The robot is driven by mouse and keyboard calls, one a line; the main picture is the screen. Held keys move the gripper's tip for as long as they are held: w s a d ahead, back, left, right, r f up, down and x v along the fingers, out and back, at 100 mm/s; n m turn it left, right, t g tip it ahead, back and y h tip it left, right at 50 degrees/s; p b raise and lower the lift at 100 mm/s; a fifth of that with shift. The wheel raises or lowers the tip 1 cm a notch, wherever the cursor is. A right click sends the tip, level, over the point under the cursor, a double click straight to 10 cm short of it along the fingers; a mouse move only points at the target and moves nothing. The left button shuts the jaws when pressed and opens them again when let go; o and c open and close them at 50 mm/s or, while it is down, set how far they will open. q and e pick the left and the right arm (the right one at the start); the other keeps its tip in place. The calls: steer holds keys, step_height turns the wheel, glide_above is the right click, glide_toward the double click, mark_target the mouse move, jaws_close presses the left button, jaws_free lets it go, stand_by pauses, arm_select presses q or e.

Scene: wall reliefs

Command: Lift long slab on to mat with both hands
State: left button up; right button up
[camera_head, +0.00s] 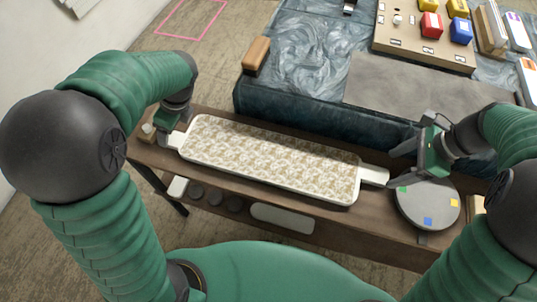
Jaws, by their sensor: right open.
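The long slab (270,157) is a pale, patterned board with a white rim and a handle at each end. It lies flat on a brown wooden bench (300,205). The grey mat (405,92) lies on the blue-covered table behind the bench, to the right. My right gripper (392,167) is open, with its fingers by the slab's right handle (374,175); no grip on it shows. My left gripper (164,132) is at the slab's left end, close to the left handle (175,140). Its fingers are too small and partly hidden to tell their state.
A round grey disc (427,205) with coloured squares sits on the bench under my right gripper. A wooden block (256,54) stands at the table's left edge. A board with coloured blocks (425,45) stands behind the mat. The mat looks clear.

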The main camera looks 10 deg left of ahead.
mark_target(172, 137)
arm_select(q)
steer(key=x, duration=0.4)
steer(key=shift+f, duration=0.25)
arm_select(e)
steer(key=x, duration=0.4)
steer(key=shift+f, duration=0.3)
arm_select(q)
steer(key=shift+a+f, duration=0.25)
steer(key=shift+f, duration=0.25)
arm_select(e)
steer(key=shift+a+f, duration=0.2)
steer(key=shift+f, duration=0.25)
arm_select(q)
steer(key=shift+w, duration=0.1)
jaws_close()
arm_select(e)
steer(key=shift+w, duration=0.1)
jaws_close()
arm_select(q)
steer(key=shift+r, duration=0.1)
arm_select(e)
steer(key=shift+r, duration=0.1)
